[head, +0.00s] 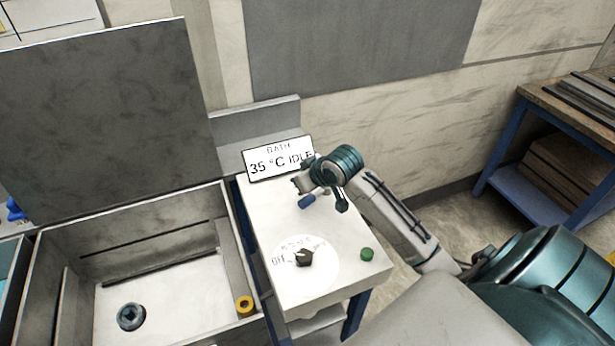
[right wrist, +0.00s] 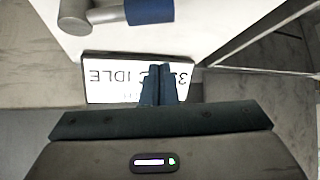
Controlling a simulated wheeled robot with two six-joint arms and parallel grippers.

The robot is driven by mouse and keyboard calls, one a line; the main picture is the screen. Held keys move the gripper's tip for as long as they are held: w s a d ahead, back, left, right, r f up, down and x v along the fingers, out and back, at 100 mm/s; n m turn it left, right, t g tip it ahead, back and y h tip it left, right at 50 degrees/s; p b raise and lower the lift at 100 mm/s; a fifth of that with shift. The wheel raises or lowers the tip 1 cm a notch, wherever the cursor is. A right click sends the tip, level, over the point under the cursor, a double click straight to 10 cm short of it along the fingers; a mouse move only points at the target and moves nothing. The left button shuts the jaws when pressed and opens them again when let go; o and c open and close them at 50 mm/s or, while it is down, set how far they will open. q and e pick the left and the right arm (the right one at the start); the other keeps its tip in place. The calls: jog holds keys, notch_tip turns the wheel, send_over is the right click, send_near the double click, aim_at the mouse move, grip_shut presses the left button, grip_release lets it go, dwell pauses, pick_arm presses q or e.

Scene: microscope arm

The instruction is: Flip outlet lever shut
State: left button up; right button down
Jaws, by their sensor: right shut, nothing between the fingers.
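The outlet lever has a blue sleeve (head: 306,201) on a grey metal fitting, on the white cabinet top just below the display sign in the head view. In the right wrist view its blue sleeve (right wrist: 149,11) and grey metal part (right wrist: 104,14) lie at the top edge, partly cut off. My right gripper (right wrist: 157,68) is shut and empty, its fingers pressed together in front of the sign and apart from the lever in the picture. In the head view my right wrist hangs over the cabinet's back right, and the fingers are hard to make out. My left gripper is not in view.
The sign (head: 278,160) reads 35 °C IDLE. An open bath with raised lid (head: 100,110) stands left, holding a yellow ring (head: 244,306) and a dark ring (head: 130,316).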

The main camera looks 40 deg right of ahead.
aim_at(314, 196)
jog(key=p+x, duration=0.1)
jog(key=x, duration=0.4)
jog(key=shift+p, duration=0.35)
jog(key=s, duration=0.1)
jog(key=s+p, duration=0.1)
jog(key=s, duration=0.1)
jog(key=shift+s+d+f, duration=0.1)
jog(key=shift+d+f, duration=0.05)
jog(key=shift+f, duration=0.15)
jog(key=shift+s+d+p, duration=0.1)
jog(key=shift+s+p, duration=0.3)
jog(key=shift+s, duration=0.05)
jog(key=shift+w+f, duration=0.1)
jog(key=shift+f, duration=0.05)
